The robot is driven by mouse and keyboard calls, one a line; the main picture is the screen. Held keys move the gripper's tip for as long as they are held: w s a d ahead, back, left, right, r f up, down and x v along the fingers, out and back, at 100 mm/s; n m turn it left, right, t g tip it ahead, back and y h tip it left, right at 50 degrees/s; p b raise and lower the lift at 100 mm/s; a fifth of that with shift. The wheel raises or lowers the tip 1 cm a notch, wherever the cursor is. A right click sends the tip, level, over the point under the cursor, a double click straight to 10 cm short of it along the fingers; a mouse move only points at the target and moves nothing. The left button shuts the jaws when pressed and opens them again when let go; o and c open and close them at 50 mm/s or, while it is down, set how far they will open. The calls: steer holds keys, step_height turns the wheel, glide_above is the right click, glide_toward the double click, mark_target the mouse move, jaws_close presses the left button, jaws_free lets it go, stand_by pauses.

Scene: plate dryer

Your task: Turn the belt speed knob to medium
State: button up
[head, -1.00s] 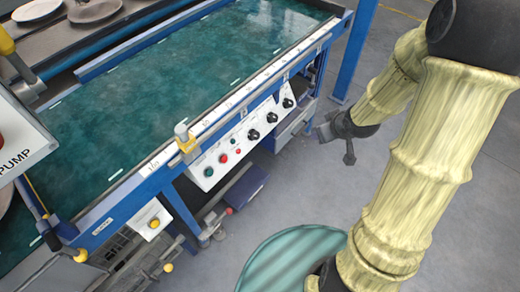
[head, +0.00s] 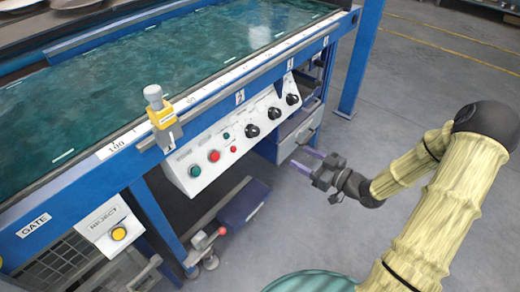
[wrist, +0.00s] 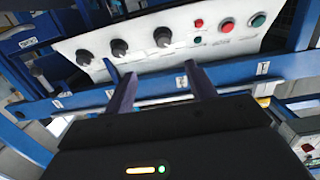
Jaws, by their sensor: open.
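A white sloped control panel (head: 185,160) on the blue frame carries three black knobs in a row: a near one (head: 252,130), a middle one (head: 274,113) and a far one (head: 292,99). Their labels are too small to read, so I cannot tell which is belt speed. My gripper (head: 302,160) is open and empty, in front of and below the far end of the panel. In the wrist view the panel shows upside down, with the knobs (wrist: 83,57), (wrist: 118,47) and (wrist: 162,37) beyond my fingertips (wrist: 160,72). Nothing is touched.
Green (head: 195,171) and red (head: 214,156) buttons sit at the panel's near end. A yellow-and-grey clamp (head: 163,120) stands on the rail above. A reject box (head: 108,226) hangs at the left. A blue pedal-like box (head: 243,203) is below. Open floor lies right of the machine.

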mark_target(257, 133)
steer(key=shift+s+f+y, duration=0.2)
steer(key=shift+f+y, duration=0.1)
steer(key=shift+y, duration=0.2)
steer(key=b+x, duration=0.5)
steer(key=x, duration=1.1)
steer(key=shift+w, duration=0.15)
steer(key=shift+w+a+r+b, duration=0.15)
steer(key=shift+w+a+b, duration=0.2)
steer(key=shift+w+a, duration=0.1)
steer(key=c, duration=1)
